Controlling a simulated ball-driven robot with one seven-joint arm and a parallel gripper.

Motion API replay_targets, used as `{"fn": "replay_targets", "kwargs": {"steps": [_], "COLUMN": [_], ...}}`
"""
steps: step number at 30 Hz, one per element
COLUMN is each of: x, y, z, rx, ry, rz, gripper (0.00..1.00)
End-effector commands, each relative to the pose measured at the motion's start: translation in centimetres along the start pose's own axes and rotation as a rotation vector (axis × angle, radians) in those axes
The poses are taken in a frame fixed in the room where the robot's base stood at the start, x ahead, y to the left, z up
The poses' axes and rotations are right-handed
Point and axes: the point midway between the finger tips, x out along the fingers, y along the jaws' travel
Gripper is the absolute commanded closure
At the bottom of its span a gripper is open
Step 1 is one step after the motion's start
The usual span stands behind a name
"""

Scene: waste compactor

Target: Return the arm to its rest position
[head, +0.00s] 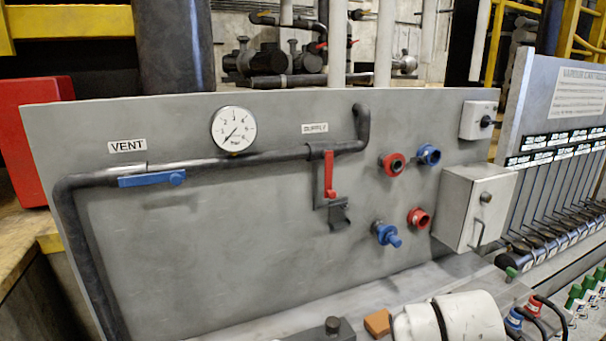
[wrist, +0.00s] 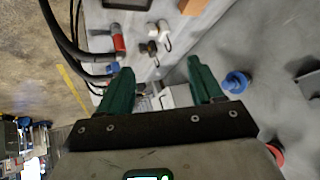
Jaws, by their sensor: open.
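My gripper (wrist: 160,84) shows in the wrist view with its two green fingers spread wide. It is open, and nothing is held between the fingers. Behind the gap lie the grey bench and a pale box-like part, with no clear contact. In the head view, a white rounded part of my arm (head: 450,319) shows at the bottom, right of centre. My gripper cannot be made out in the head view.
A grey panel (head: 250,230) carries a blue vent lever (head: 152,179), red supply lever (head: 329,175), gauge (head: 233,130), red and blue couplings and a grey box (head: 473,206). An orange block (head: 378,322) sits by my arm. A blue fitting (wrist: 236,82) is right of my fingers.

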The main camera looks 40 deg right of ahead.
Motion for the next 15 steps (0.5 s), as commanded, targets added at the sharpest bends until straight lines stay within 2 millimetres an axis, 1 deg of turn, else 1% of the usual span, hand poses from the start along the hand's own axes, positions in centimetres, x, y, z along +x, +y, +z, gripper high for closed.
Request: {"fn": "replay_targets", "kwargs": {"steps": [1, 2, 3, 5, 6, 8, 9, 12, 15], "x": [0.3, 0.3, 0.3, 0.2, 0.0, -0.4, -0.7, -1.6, -2.7], "y": [-0.7, -1.2, -1.8, -2.4, -2.6, -2.7, -2.7, -2.5, -2.1], "z": [2.9, 4.5, 6.8, 10.2, 12.4, 15.3, 17.1, 21.1, 24.8], "rx": [-0.161, -0.256, -0.378, -0.541, -0.637, -0.761, -0.832, -0.981, -1.106], "ry": [-0.034, -0.055, -0.084, -0.124, -0.151, -0.185, -0.208, -0.256, -0.301], "rz": [-0.04, -0.071, -0.112, -0.175, -0.215, -0.273, -0.309, -0.395, -0.475], "gripper": [0.34, 0.34, 0.34, 0.34, 0.34, 0.34, 0.34, 0.34, 0.34]}}
